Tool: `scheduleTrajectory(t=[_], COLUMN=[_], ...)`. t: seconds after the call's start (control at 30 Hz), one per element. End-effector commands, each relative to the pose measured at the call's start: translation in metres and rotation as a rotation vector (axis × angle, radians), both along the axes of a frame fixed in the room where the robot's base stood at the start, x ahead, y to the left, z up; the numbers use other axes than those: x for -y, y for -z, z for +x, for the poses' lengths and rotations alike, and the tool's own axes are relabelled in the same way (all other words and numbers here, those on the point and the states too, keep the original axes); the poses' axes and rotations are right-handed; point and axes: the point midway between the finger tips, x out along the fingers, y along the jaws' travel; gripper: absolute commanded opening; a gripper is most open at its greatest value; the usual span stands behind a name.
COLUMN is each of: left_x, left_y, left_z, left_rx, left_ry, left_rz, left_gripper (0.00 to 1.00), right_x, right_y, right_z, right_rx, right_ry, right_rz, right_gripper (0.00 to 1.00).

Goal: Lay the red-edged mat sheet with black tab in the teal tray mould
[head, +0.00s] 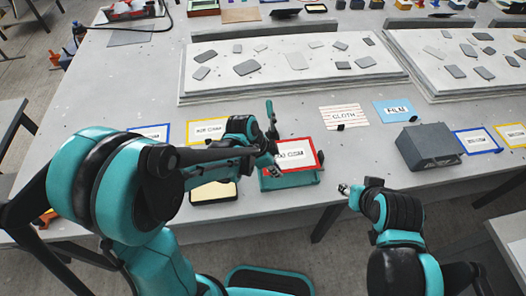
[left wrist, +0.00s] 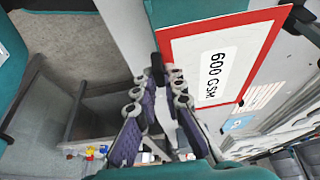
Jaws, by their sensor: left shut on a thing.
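The red-edged mat sheet (head: 296,152), labelled 600 GSM in the left wrist view (left wrist: 215,65), is over the teal tray mould (head: 290,183). The tray's front part shows below the sheet; the rest is hidden. My left gripper (head: 272,160) is at the sheet's left edge, shut on its black tab (left wrist: 157,68), which shows between the fingers (left wrist: 158,90). Whether the sheet touches the tray is unclear. My right gripper (head: 345,189) is off the table's front edge, right of the tray, apart from the sheet; its opening is too small to judge.
A black-rimmed cream pad (head: 213,191) lies left of the tray, partly behind my left arm. A yellow-edged sheet (head: 207,130), a cloth sheet (head: 343,116) and a blue film sheet (head: 393,110) lie nearby. A dark grey block (head: 429,147) stands right. A pale slab (head: 290,70) with several pieces lies behind.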

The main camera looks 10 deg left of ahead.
Motion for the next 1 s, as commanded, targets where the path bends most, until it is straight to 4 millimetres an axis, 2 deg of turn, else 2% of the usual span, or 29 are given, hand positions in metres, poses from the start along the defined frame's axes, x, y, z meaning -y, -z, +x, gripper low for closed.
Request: scheduleTrajectory(t=[0.57, 0.77, 1.0], left_x=[0.0, 0.0, 0.0], left_y=[0.003, 0.017, 0.042], left_z=[-0.001, -0.001, -0.001], left_rx=[0.001, 0.001, 0.001], left_ry=[0.0, 0.0, 0.0], left_rz=[-0.003, -0.003, -0.003], left_gripper=[0.0, 0.0, 0.0], right_x=[0.0, 0.0, 0.0], right_y=[0.005, 0.018, 0.041], right_z=[0.0, 0.0, -0.001], right_rx=[0.0, 0.0, 0.0], right_ry=[0.0, 0.0, 0.0], right_rz=[0.0, 0.0, 0.0], right_gripper=[0.4, 0.4, 0.4])
